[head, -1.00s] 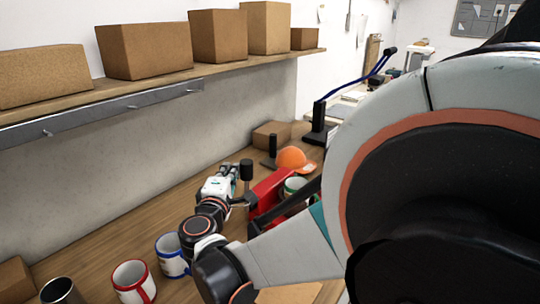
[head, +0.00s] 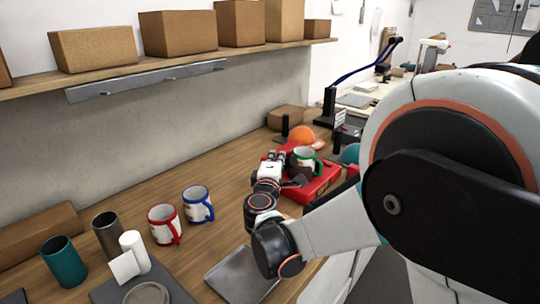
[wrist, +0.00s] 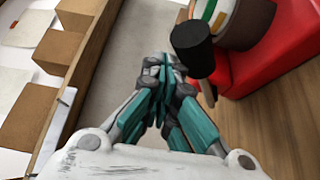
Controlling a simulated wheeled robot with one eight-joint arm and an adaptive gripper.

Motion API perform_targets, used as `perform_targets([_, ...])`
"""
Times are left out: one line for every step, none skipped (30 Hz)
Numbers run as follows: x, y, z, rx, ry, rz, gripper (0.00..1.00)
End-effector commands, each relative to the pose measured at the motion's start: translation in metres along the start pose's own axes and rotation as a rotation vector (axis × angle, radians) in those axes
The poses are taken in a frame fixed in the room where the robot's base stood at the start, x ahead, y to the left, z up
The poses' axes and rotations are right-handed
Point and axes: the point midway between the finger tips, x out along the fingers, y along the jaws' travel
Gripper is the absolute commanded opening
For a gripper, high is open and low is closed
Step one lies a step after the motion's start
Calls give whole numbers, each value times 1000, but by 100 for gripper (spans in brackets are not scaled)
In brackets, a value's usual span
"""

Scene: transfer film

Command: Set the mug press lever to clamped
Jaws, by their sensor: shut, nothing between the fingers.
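The mug press (head: 322,186) is a red machine on the wooden bench in the head view. A white mug (head: 304,153) with a green rim sits in it, with a dark band around the mug. In the wrist view the red body (wrist: 285,50) shows at the upper right. The lever's black cylindrical knob (wrist: 192,48) is just right of and beyond my fingertips. Whether they touch it is unclear. My gripper (wrist: 163,70) is shut and empty; in the head view my gripper (head: 276,157) is at the press's left side and hides part of it.
A blue-trimmed mug (head: 198,204), a red-trimmed mug (head: 164,225) and tumblers (head: 63,260) stand left on the bench. A grey tray (head: 242,274) lies in front. An orange cap (head: 302,134) is behind the press. A shelf (head: 190,62) with boxes runs above.

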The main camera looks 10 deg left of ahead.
Motion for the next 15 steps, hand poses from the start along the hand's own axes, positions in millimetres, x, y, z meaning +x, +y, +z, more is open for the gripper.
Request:
perform_targets([-2, -6, 4, 0, -1, 0, 0])
perform_targets([-3, -8, 6, 0, 0, 0, 0])
perform_targets([-4, -10, 8, 0, 0, 0, 0])
perform_targets([-5, -12, 9, 0, 0, 0, 0])
perform_targets([-6, -14, 10, 0, 0, 0, 0])
perform_targets([-7, -16, 12, 0, 0, 0, 0])
perform_targets([-8, -18, 13, 0, 0, 0, 0])
perform_targets([-9, -19, 14, 0, 0, 0, 0])
perform_targets([-9, -20, 16, 0, 0, 0, 0])
perform_targets([-10, -22, 16, 0, 0, 0, 0])
perform_targets([-10, -22, 17, 0, -1, 0, 0])
perform_targets([-11, -24, 18, 0, -1, 0, 0])
perform_targets([-11, -24, 18, 0, -1, 0, 0])
perform_targets([-11, -25, 19, 1, -1, 0, 0])
perform_targets([-11, -26, 20, 1, -2, 0, 0])
